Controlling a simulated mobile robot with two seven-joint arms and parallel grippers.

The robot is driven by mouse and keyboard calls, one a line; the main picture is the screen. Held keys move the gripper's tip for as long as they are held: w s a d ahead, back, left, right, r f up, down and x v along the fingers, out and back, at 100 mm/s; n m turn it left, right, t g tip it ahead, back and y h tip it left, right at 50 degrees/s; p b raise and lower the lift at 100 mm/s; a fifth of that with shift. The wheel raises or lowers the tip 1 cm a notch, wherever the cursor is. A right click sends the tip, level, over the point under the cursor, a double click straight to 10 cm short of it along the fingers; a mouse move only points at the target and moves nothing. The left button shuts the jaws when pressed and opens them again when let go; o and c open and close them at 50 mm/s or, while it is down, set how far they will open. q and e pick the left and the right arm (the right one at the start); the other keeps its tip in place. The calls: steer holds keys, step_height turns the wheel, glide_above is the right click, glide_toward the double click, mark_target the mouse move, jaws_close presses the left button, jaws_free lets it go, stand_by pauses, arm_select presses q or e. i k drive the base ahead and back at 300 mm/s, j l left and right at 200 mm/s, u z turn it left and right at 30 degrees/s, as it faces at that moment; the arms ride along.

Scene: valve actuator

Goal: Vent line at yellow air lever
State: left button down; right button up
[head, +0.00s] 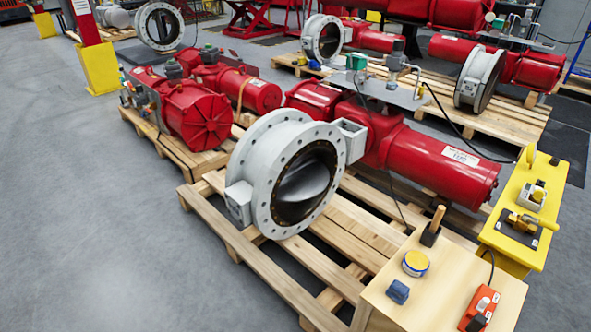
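A yellow stand (496,235) is at the right edge of the head view. On its top a brass valve (519,222) sits on a dark plate, with a yellow lever (542,222) pointing right. Behind it on the same stand is a small grey and yellow fitting (535,195). A large red actuator (430,160) with a grey flanged butterfly valve (262,185) lies on a wooden pallet left of the stand. Any vent line is too small to tell apart from the dark cables. Neither of my grippers is in view.
A wooden bench (445,275) at the front right holds a wooden-handled tool (433,228), a yellow and blue tin (416,262), a blue block (398,291) and an orange device (479,309). More red actuators on pallets (185,160) stand behind. Grey floor (80,220) at left is clear.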

mark_target(545, 223)
steer(key=l+z, duration=0.1)
steer(key=z, duration=1.95)
steer(key=i+l+z, duration=0.1)
steer(key=l, duration=0.3)
steer(key=i+l+z, duration=0.1)
steer(key=l, duration=0.3)
steer(key=i+l+z, duration=0.1)
steer(key=l, duration=0.3)
steer(key=i+l+z, duration=0.1)
steer(key=i+l, duration=0.8)
steer(key=i+u, duration=0.35)
steer(key=i, duration=0.2)
steer(key=i+l+u, duration=0.15)
steer(key=i+u, duration=0.2)
steer(key=i, duration=0.2)
steer(key=i+u, duration=0.25)
steer(key=i, duration=0.85)
